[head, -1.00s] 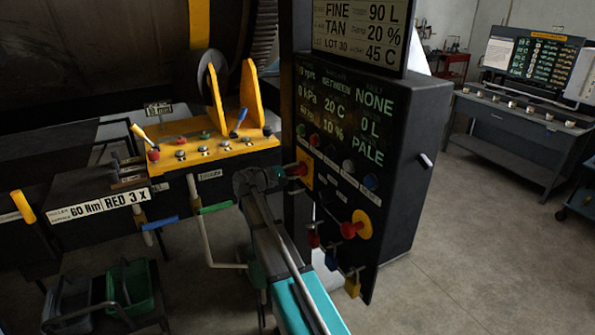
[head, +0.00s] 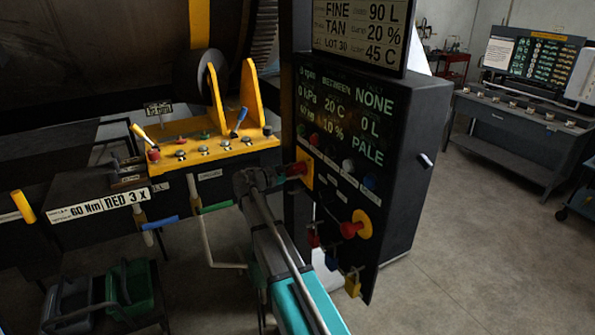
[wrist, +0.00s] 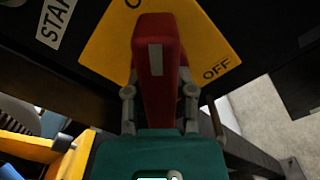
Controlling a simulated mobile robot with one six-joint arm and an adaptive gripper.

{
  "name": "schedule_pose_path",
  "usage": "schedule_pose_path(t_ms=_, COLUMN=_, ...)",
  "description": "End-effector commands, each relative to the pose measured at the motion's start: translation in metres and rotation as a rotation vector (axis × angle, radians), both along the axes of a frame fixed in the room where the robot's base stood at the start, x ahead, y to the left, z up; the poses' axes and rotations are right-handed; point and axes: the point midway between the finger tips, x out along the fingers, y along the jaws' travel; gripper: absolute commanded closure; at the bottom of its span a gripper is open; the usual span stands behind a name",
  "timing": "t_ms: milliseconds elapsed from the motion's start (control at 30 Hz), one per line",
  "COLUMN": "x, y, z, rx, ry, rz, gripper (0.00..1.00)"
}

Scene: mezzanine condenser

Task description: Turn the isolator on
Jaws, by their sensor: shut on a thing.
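The isolator is a red handle (head: 295,169) on a yellow plate (head: 306,165), at the left edge of the dark control panel. In the wrist view the red handle (wrist: 156,60) stands out from the yellow plate (wrist: 110,45), with a pale mark on it. "OFF" is printed at the plate's right, and a cut-off letter "O" shows at the top. My gripper (head: 280,174) is at the plate, shut on the handle. In the wrist view its fingers (wrist: 159,103) press on both sides of the handle.
Below right on the panel is a red knob on a yellow disc (head: 364,224). Coloured buttons (head: 348,166) sit above it, and padlocks (head: 353,285) hang below. A yellow lever console (head: 210,150) stands close at left. Open floor (head: 460,250) lies to the right.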

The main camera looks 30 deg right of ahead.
Motion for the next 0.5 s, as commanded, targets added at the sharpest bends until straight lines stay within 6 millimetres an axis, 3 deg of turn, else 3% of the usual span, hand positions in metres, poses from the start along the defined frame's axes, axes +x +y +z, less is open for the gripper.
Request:
schedule_pose_path(t_ms=67, x=-0.0005, y=0.0006, z=-0.0008, rx=0.003, ry=0.001, rz=0.000, gripper=1.00)
schedule_pose_path(t_ms=100, x=-0.0005, y=0.0006, z=-0.0008, rx=0.003, ry=0.001, rz=0.000, gripper=0.61)
schedule_pose_path(t_ms=267, x=-0.0004, y=0.0005, z=-0.0006, rx=0.003, ry=0.000, rz=0.000, gripper=0.31)
schedule_pose_path(t_ms=500, x=-0.0002, y=0.0003, z=-0.0003, rx=0.001, ry=-0.001, rz=0.000, gripper=0.31)
